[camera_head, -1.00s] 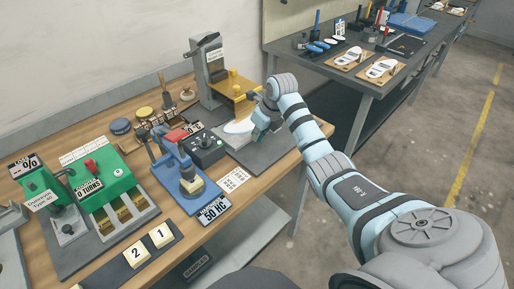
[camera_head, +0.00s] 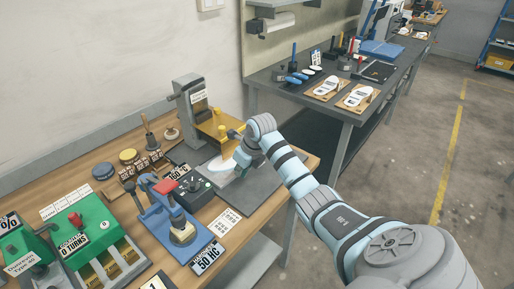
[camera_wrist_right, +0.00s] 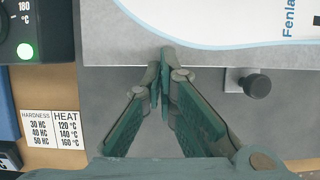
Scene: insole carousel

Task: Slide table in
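The sliding table is a light grey plate (camera_wrist_right: 110,50) with a straight front edge. A white insole (camera_wrist_right: 215,18) with blue lettering lies on it. A small dark knob (camera_wrist_right: 257,85) sits on a bracket at the plate's front edge, right of the fingers. The insole also shows in the head view (camera_head: 221,167), in front of the press (camera_head: 193,103). My right gripper (camera_wrist_right: 160,72) has its fingertips together, empty, at the plate's front edge. I cannot tell whether they touch the plate. In the head view the right gripper (camera_head: 243,158) is partly hidden by its own wrist. My left gripper is out of view.
A black control box (camera_head: 190,190) with a dial stands left of the table, its lamp green in the wrist view. A blue device (camera_head: 165,212) and green devices (camera_head: 75,240) stand farther left. A dark bench (camera_head: 290,98) holds tools beyond. The floor at right is clear.

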